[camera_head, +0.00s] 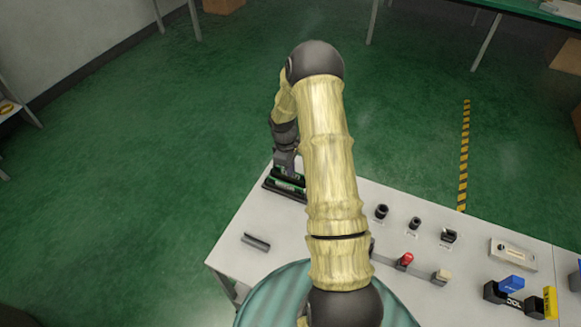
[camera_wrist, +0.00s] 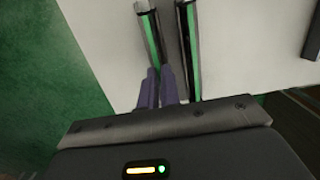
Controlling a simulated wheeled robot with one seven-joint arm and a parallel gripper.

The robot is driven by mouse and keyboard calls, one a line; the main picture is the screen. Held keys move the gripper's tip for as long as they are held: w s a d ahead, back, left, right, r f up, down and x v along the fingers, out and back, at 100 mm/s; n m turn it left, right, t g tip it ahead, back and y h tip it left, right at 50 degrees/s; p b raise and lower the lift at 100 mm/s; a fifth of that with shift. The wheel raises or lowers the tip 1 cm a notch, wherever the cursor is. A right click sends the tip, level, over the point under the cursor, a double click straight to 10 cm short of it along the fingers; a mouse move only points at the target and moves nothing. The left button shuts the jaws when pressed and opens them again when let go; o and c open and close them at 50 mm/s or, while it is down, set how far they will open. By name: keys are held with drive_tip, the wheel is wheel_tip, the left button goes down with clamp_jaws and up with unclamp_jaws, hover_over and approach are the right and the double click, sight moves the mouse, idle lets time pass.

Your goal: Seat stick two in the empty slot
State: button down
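Two long dark strips with green faces show side by side in the wrist view, a left strip (camera_wrist: 151,38) and a right strip (camera_wrist: 189,45). They look like the sticks; I cannot read which is stick two. My gripper (camera_wrist: 160,88) has its purple fingers close together at the near end of the left strip, which runs in between them. In the head view my gripper (camera_head: 284,160) is down at a black base with green strips (camera_head: 288,184) at the table's far left edge. No empty slot can be made out; the fingers hide the strip's near end.
The white table (camera_head: 228,250) carries a grey bar (camera_head: 256,242), several small black fixtures (camera_head: 381,211), a red-knobbed lever (camera_head: 405,260), a beige-knobbed lever (camera_head: 441,276) and a blue-and-black fixture (camera_head: 512,292). My arm hides the table's middle. Green floor lies beyond the left edge.

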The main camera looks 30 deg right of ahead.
drive_tip(key=shift+f+b, duration=0.35)
drive_tip(key=shift+f, duration=0.3)
drive_tip(key=c, duration=1.5)
unclamp_jaws()
drive_tip(key=shift+c, duration=0.2)
wheel_tip(320, 180, up, 17)
drive_tip(key=w+a+b, duration=0.1)
drive_tip(key=b, duration=0.1)
drive_tip(key=shift+w+r, duration=0.15)
drive_tip(key=shift+w, duration=0.2)
drive_tip(key=shift+a, duration=0.2)
drive_tip(key=s+a+r+m+t, duration=0.1)
drive_tip(key=s+a+m+t, duration=0.1)
drive_tip(key=s+a, duration=0.5)
drive_tip(key=s+a+r+m+t, duration=0.1)
drive_tip(key=s+a+m, duration=0.4)
drive_tip(key=s, duration=0.8)
drive_tip(key=shift+s+a+r+m+t+y, duration=0.3)
drive_tip(key=shift+a+t+y, duration=0.1)
drive_tip(key=shift+a, duration=0.5)
